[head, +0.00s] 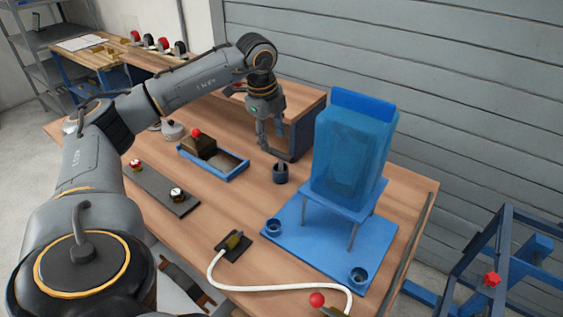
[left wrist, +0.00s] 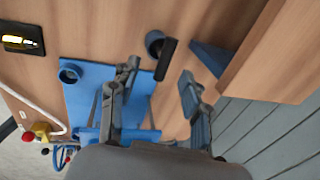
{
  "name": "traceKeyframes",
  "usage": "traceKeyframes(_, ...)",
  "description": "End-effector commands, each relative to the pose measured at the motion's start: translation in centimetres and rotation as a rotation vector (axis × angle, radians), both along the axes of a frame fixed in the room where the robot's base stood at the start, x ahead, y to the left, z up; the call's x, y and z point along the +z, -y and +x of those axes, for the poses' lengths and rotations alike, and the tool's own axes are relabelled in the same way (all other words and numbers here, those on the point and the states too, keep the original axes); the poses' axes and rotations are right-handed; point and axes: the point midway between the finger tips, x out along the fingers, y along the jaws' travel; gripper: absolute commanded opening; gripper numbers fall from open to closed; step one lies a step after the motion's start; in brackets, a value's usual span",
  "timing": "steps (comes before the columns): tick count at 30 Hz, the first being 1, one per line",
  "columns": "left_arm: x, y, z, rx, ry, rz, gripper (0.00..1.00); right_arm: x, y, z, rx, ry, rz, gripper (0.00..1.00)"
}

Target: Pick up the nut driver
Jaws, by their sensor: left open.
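A small dark cup (head: 280,178) stands on the wooden bench, left of the blue stand. A dark handle (left wrist: 166,60) sticks up from the cup (left wrist: 154,40) in the left wrist view; it appears to be the nut driver, though its tip is hidden. My left gripper (head: 276,150) points down just above the cup, and its fingers partly cover the handle in the head view. In the left wrist view the gripper (left wrist: 158,82) is open and empty, with the handle ahead between its fingers, apart from both. My right gripper is out of view.
A tall blue translucent container (head: 350,155) sits on a stand over a blue plate (head: 300,250), close right of the cup. A wood-and-blue box (head: 309,125) stands behind the gripper. A blue tray (head: 222,172) lies left. A white hose (head: 270,288) crosses the front.

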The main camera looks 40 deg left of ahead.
Motion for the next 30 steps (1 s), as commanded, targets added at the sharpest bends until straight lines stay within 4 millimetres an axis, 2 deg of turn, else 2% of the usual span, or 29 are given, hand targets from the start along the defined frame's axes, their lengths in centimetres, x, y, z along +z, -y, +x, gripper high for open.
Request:
traceKeyframes(2,-1.3,0.0,0.3,0.000,-0.003,0.000,0.48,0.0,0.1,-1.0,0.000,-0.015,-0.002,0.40)
traceKeyframes(5,-2.3,-0.1,0.5,0.000,0.000,0.000,0.48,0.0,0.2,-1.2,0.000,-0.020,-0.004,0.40)
traceKeyframes(11,-3.7,-0.1,1.0,-0.001,-0.002,0.000,0.48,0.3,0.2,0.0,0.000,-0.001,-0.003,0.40)
traceKeyframes(18,-7.0,-0.2,2.1,-0.001,-0.002,0.000,0.48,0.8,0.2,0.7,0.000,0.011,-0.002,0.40)
traceKeyframes(27,-7.7,-0.2,2.2,-0.001,0.000,-0.001,0.48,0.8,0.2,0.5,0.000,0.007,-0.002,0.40)
traceKeyframes(28,-7.7,-0.2,2.2,-0.001,0.000,-0.001,0.46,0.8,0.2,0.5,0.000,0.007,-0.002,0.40)
traceKeyframes(30,-7.6,-0.2,2.2,-0.001,0.000,-0.001,0.31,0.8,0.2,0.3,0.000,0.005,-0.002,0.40)
